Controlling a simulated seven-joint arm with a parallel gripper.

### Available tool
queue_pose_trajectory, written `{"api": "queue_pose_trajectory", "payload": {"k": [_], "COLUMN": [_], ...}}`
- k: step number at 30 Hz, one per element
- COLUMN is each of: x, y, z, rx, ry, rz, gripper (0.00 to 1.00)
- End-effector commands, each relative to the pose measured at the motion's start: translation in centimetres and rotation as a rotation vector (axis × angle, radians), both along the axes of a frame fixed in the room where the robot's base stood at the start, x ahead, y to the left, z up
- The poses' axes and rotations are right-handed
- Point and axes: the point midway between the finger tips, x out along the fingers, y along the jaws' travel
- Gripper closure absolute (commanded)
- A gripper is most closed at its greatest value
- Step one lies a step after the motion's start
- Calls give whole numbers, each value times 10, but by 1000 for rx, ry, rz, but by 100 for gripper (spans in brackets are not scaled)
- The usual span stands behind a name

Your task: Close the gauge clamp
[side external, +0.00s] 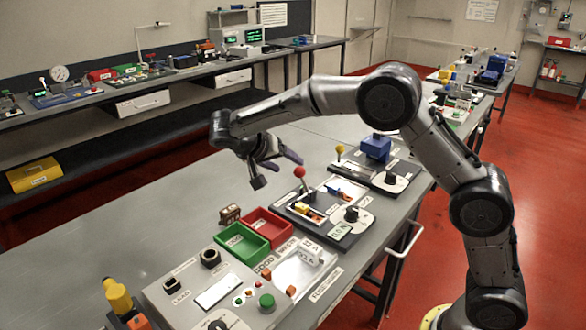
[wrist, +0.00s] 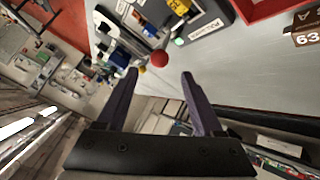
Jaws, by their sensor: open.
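A lever with a red ball knob (side external: 299,172) stands upright on a dark board (side external: 337,240) on the bench; I cannot tell for certain that it is the gauge clamp's handle. The board also carries a tray with yellow parts (side external: 308,211), a black dial (side external: 351,214) and a small display (side external: 339,229). My gripper (side external: 275,170) is open and empty in the air, to the left of the red knob. In the wrist view the red knob (wrist: 159,58) appears just beyond the two spread fingertips of my gripper (wrist: 158,76), apart from them.
Behind stands another board with a yellow-knobbed lever (side external: 340,149) and a blue block (side external: 376,147). In front are a red bin (side external: 268,228), a green bin (side external: 241,243), a small brown block (side external: 229,214) and a button panel (side external: 214,292).

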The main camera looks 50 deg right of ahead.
Motion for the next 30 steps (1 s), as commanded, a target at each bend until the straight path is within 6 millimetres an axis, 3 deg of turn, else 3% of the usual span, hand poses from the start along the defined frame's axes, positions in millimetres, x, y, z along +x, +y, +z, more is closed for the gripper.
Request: {"api": "queue_pose_trajectory", "payload": {"k": [6,13,26,30], "x": [-1,-3,-4,-9], "y": [35,54,55,39], "z": [29,47,49,78], "rx": [1,1,1,22], "ry": [-2,-1,0,-59], "rz": [2,1,-3,-33], "gripper": [31,31,31,31]}}
